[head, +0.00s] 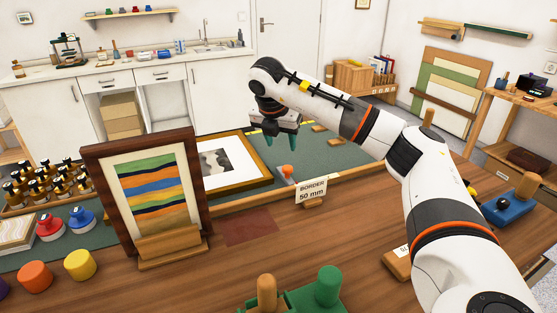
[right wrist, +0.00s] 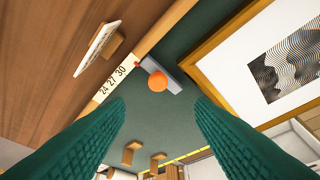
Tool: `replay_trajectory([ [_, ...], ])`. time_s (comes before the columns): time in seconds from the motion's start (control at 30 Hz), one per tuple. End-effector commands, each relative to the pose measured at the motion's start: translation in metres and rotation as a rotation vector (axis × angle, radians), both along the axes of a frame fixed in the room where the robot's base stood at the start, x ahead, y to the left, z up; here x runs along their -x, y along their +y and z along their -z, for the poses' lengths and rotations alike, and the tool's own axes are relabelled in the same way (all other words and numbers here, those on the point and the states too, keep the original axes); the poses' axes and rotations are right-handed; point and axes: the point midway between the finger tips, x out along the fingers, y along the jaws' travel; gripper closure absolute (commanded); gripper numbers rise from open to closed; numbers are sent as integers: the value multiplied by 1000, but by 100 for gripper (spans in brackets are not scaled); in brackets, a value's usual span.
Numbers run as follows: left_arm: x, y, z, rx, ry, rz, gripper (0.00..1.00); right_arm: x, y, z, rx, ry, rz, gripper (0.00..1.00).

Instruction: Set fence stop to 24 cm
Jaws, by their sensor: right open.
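The fence stop is a grey bar (right wrist: 172,74) with an orange knob (right wrist: 157,81), on the green mat by the wooden fence. In the right wrist view it stands near the 30 end of a pale scale strip (right wrist: 112,84) marked 24, 27, 30. In the head view its orange knob (head: 288,170) shows behind the border sign. My right gripper (head: 281,141) is open and empty, pointing down above the mat. In the right wrist view its green fingers (right wrist: 160,104) are apart, with the knob ahead between them, untouched. My left gripper is not in view.
A "BORDER 50 mm" sign (head: 312,190) stands at the front of the fence. A gold-framed print (head: 232,162) lies on the mat left of the stop. A dark-framed striped print (head: 150,190) stands upright on the bench. Small wooden blocks (right wrist: 132,150) lie on the mat.

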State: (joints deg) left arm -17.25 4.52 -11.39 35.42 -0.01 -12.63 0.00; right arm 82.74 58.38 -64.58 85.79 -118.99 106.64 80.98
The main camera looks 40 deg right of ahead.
Motion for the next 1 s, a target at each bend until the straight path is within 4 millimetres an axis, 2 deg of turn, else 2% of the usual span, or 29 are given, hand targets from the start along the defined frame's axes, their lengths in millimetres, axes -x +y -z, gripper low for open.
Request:
replay_trajectory([
  [0.3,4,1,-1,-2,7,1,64,-9,-22,59,1,6,3,50],
  [0.5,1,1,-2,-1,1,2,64,-15,-32,87,0,3,2,50],
  [0.7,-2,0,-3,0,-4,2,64,-18,-37,100,1,2,1,50],
  [0.97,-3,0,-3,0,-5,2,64,-18,-37,101,0,1,0,50],
  [1.0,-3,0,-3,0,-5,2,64,-18,-37,101,0,1,0,54],
])
